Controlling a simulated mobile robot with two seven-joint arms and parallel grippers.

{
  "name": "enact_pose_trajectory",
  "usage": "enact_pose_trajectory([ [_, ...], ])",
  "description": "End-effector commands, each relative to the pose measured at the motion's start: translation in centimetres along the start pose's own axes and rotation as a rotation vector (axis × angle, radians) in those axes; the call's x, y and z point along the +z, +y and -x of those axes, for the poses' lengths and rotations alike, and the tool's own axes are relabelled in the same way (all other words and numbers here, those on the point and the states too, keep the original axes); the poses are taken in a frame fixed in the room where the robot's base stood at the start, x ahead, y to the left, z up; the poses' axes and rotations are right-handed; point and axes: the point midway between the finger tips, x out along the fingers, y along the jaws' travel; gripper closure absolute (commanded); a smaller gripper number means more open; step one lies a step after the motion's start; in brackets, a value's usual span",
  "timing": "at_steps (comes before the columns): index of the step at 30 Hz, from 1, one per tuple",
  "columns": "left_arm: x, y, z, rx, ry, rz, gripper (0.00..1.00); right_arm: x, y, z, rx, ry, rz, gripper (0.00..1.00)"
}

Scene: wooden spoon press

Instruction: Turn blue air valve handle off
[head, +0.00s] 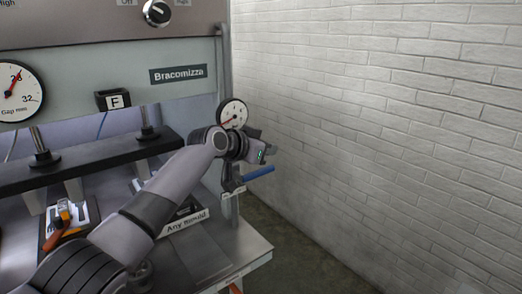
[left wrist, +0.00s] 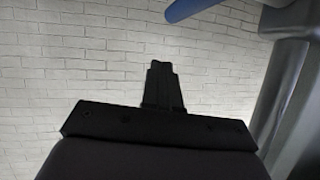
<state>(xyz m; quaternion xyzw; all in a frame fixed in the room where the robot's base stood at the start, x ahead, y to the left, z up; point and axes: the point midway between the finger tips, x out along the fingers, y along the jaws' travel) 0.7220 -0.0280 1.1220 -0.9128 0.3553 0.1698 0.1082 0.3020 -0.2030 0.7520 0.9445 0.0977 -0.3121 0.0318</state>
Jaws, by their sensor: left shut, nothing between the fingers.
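The blue air valve handle (head: 259,173) sticks out to the right from the valve at the press's right post in the head view. It slopes slightly upward to the right. My left gripper (head: 271,151) is just above the handle, and a small gap seems to lie between them. In the left wrist view the gripper's fingers (left wrist: 161,84) are together and empty. The blue handle also shows at the top edge of the left wrist view (left wrist: 188,8), apart from the fingertips. My right gripper is in neither view.
A round gauge (head: 233,113) sits on the post behind my wrist. The press table (head: 228,252) with an "Any mould" label lies below my arm. An orange-handled tool (head: 66,232) lies at left. A white brick wall (head: 390,110) stands to the right, with free room before it.

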Motion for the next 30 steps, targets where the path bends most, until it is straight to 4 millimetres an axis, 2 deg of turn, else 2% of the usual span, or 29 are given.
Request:
enact_pose_trajectory([
  [1, -1.4, 0.1, 0.6, 0.0, 0.001, -0.001, 1.0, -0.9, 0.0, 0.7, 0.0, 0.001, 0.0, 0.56],
  [3, -2.6, 0.4, 1.1, 0.0, 0.006, -0.004, 1.0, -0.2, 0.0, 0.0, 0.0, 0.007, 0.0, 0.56],
  [12, -7.9, 1.0, 3.6, -0.001, 0.001, -0.001, 1.0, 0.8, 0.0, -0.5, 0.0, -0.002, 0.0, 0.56],
  [18, -9.2, 1.2, 4.3, -0.001, -0.001, 0.0, 1.0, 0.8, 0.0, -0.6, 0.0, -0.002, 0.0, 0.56],
  [30, -9.4, 1.2, 4.3, -0.001, -0.001, 0.0, 1.0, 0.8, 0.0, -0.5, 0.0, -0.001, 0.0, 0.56],
])
